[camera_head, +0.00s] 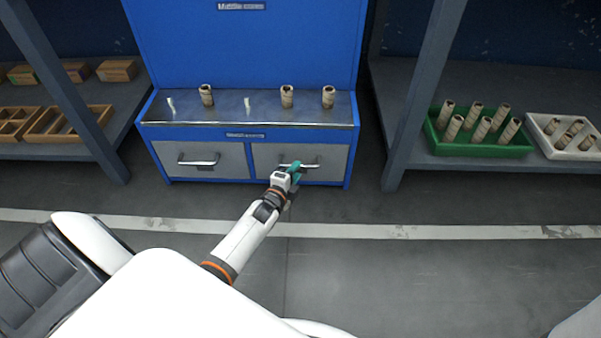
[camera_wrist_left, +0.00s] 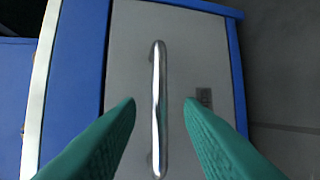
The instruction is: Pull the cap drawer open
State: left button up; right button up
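The blue cabinet has two grey drawers side by side, the left one (camera_head: 222,152) and the right one (camera_head: 265,155), both closed. Each has a silver bar handle; I cannot read which drawer is for caps. My left gripper (camera_head: 296,168) is at the right drawer's handle (camera_head: 313,165). In the left wrist view, its green fingers (camera_wrist_left: 160,102) are open, one on each side of the handle (camera_wrist_left: 158,75). The handle lies between the fingertips, with a gap on both sides. A small dark label (camera_wrist_left: 204,97) is partly beside the right finger. My right gripper is not in view.
Several brown rolls (camera_head: 287,97) and small pale pieces stand on the cabinet's metal ledge (camera_head: 225,108). A green crate (camera_head: 480,149) and a white crate (camera_head: 565,152) of rolls are on the right shelf. Wooden trays (camera_head: 75,121) are on the left shelf. The floor before the drawers is clear.

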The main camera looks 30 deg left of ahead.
aim_at(319, 162)
pick_arm(q)
jog(key=shift+b+x, duration=0.8)
jog(key=shift+x, duration=1.15)
grip_shut()
